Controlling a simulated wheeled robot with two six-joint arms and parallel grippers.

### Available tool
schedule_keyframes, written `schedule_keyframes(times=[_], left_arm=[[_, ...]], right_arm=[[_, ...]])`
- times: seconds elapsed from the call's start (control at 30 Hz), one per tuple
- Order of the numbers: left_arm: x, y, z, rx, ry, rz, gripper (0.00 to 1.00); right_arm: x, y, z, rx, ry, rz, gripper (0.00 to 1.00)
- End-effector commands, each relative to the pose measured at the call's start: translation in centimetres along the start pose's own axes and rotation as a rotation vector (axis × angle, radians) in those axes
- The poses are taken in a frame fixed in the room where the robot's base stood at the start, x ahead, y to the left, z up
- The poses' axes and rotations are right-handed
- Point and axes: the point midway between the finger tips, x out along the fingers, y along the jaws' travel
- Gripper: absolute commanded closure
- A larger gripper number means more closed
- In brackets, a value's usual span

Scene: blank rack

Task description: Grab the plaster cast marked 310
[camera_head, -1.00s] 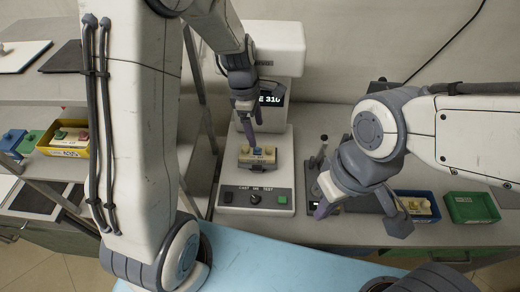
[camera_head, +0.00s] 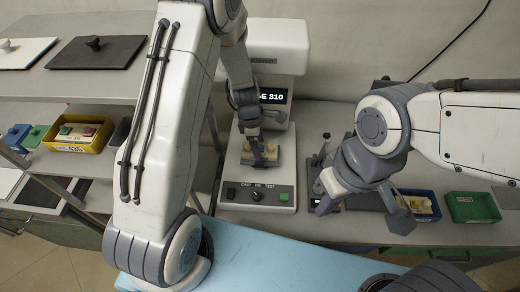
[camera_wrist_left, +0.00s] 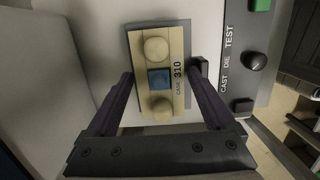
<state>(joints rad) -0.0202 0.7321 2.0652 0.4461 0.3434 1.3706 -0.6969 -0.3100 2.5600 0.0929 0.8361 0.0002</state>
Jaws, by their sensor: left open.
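The plaster cast marked 310 (camera_head: 272,156) is a tan block on the test machine's platform. In the left wrist view the cast (camera_wrist_left: 175,101) shows two round cream knobs, a blue square between them and the number 310 on its edge. My left gripper (camera_head: 257,150) is open over it. In the left wrist view the left gripper's dark fingers (camera_wrist_left: 161,82) stand on either side of the block, apart from each other; contact cannot be told. My right gripper (camera_head: 362,212) is open and empty, to the right of the machine.
The white test machine (camera_head: 258,200) has a display reading 310 and front controls. A blue tray (camera_head: 420,214) and a green tray (camera_head: 473,208) lie right of my right gripper. A yellow tray (camera_head: 70,148) with a block sits on the left shelf.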

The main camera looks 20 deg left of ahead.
Motion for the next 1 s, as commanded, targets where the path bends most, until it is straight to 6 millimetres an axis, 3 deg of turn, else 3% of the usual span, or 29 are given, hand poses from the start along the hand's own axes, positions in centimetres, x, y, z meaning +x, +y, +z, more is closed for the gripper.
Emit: schedule_keyframes(times=[0.2,0.4,0.43,0.77,1.0], left_arm=[[0.1,0.0,0.0,0.000,0.000,0.001,0.12],[0.0,0.0,0.0,0.000,-0.001,0.001,0.89],[0.0,0.1,0.0,0.000,-0.001,0.002,0.95],[-0.4,0.1,0.1,0.001,-0.001,0.002,0.95],[-2.4,0.1,0.4,0.001,-0.002,0.004,0.95]], right_arm=[[0.0,0.0,0.0,0.000,0.000,0.000,1.00],[0.0,0.0,0.0,0.000,0.000,0.000,1.00],[0.0,0.0,0.0,0.000,0.000,0.000,1.00],[0.0,0.0,0.0,0.000,0.000,0.000,1.00],[0.0,0.0,0.0,0.000,0.000,0.000,1.00]])
